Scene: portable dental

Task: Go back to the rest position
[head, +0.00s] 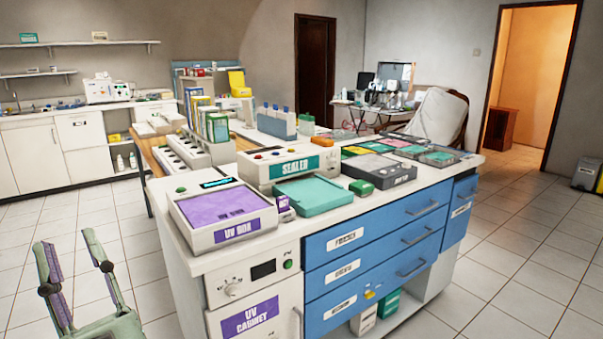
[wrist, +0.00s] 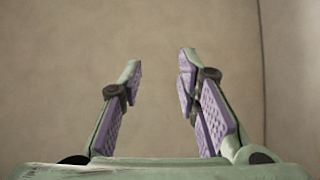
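My gripper (head: 77,264) is at the lower left of the head view, its fingers pointing up. It also shows in the wrist view (wrist: 160,82), where its two green fingers with purple pads stand apart with nothing between them. It is open and empty. It is in front of a plain beige wall (wrist: 80,60) in the wrist view. In the head view it is left of the counter unit (head: 190,262), apart from it, over the tiled floor.
A UV box (head: 222,210), a sealer (head: 290,165) and a green tray (head: 312,196) stand on the counter. Blue drawers (head: 375,255) are shut below. A white wall counter (head: 35,160) runs at the back left. Tiled floor (head: 135,240) is free between them.

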